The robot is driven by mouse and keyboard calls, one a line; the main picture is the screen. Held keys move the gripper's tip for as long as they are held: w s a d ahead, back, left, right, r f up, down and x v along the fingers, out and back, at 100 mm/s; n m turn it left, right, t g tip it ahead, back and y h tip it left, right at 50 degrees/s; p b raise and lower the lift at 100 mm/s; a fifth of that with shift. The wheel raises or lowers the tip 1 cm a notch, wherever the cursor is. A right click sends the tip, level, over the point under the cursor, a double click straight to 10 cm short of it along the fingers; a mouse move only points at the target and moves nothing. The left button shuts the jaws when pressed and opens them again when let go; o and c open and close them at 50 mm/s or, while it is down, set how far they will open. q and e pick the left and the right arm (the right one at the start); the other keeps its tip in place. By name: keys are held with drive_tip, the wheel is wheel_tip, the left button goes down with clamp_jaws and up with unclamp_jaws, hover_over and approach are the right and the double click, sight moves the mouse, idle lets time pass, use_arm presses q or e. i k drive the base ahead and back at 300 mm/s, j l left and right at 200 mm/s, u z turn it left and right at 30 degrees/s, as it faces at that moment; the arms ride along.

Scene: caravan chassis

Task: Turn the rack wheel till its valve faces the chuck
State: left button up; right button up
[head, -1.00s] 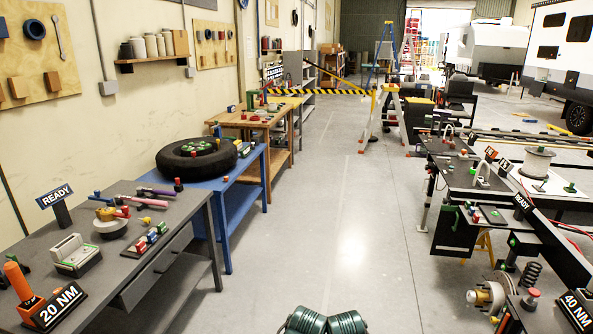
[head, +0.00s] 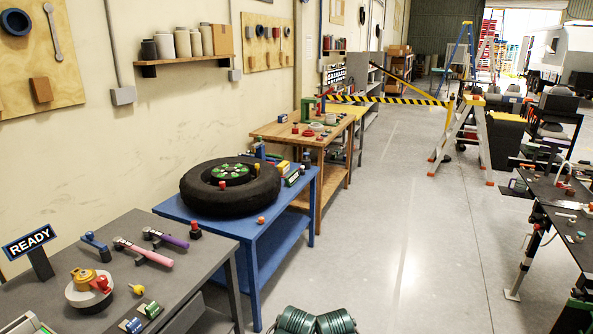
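A black tyre (head: 232,204) lies flat on a blue table (head: 268,236) at the left middle of the head view. It has a dark hub with green parts (head: 230,172) at its centre. I cannot tell which piece is a valve or a chuck, or whether this is the rack wheel. Neither of my grippers is in view. Two green ribbed parts (head: 316,321) at the bottom edge seem to be my own.
A grey bench (head: 205,250) with a READY sign (head: 30,241) and hand tools stands at front left. A wooden bench (head: 322,132) stands beyond the blue table. A stepladder (head: 468,135) and striped barrier (head: 390,99) stand farther back. The central floor (head: 400,240) is clear.

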sight(201, 190)
drive_tip(key=i+l, duration=0.1)
drive_tip(key=i, duration=1.25)
drive_tip(key=i+j+u, duration=0.1)
drive_tip(key=i+u, duration=0.7)
drive_tip(key=i, duration=0.15)
drive_tip(key=i+l+u, duration=0.2)
drive_tip(key=i+u, duration=0.15)
drive_tip(key=i, duration=0.15)
